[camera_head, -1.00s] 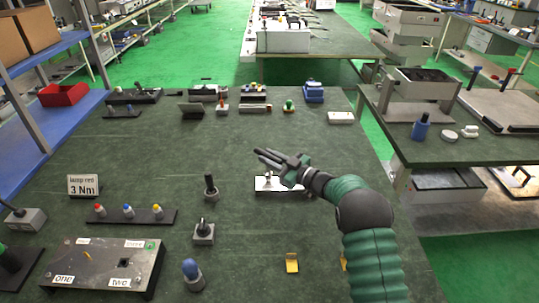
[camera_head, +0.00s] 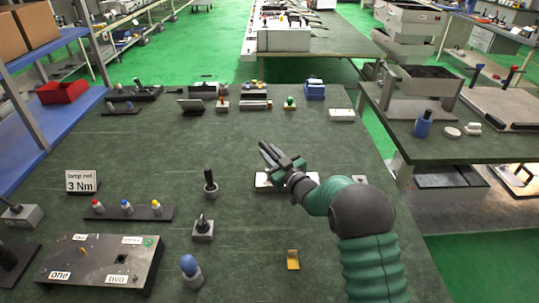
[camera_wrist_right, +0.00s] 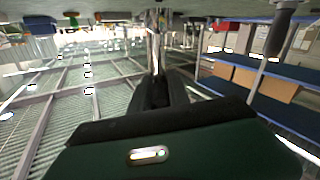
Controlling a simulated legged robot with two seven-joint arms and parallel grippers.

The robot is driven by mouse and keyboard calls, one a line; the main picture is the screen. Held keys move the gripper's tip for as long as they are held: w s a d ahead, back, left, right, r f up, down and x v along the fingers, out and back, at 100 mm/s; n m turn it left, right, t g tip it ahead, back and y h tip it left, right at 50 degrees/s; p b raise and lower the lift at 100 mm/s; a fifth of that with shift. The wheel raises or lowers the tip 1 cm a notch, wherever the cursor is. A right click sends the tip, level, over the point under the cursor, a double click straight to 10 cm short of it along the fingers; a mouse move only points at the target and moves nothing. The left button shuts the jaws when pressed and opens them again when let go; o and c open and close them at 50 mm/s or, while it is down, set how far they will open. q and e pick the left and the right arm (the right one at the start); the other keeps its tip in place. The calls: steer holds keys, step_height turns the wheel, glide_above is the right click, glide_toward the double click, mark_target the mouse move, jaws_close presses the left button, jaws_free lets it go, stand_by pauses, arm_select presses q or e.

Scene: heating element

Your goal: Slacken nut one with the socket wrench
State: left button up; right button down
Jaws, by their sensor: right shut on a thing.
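My right gripper (camera_head: 268,152) is above the middle of the bench, its fingers pointing up and left in the head view. In the right wrist view its dark fingers (camera_wrist_right: 160,92) are shut on a shiny metal shaft (camera_wrist_right: 157,40), which looks like the socket wrench; its far end is unclear. The dark box (camera_head: 100,262) at the lower left carries labels, among them "one" (camera_head: 60,275) and "two" (camera_head: 117,279). Nut one is too small to make out. The gripper is well apart from the box, up and to its right. My left gripper is not in view.
A sign "3 Nm" (camera_head: 82,182) and a rack of coloured-top pieces (camera_head: 128,211) stand behind the box. Upright tools (camera_head: 210,183) and a blue-topped piece (camera_head: 191,270) stand between box and arm. A white-topped holder (camera_head: 264,181) lies by my right wrist.

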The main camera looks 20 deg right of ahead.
steer(key=shift+m+h+b, duration=0.3)
steer(key=shift+h+b, duration=0.2)
steer(key=m+h+b, duration=0.1)
steer(key=h+b, duration=0.1)
steer(key=shift+a+f+m+t+h, duration=0.1)
steer(key=shift+a+m+t+h, duration=0.1)
steer(key=shift+m+t+h, duration=0.15)
steer(key=shift+m+h+b, duration=0.5)
steer(key=shift+m+h, duration=0.35)
steer(key=shift+h, duration=0.4)
steer(key=shift+r+h, duration=0.2)
steer(key=shift+h, duration=0.2)
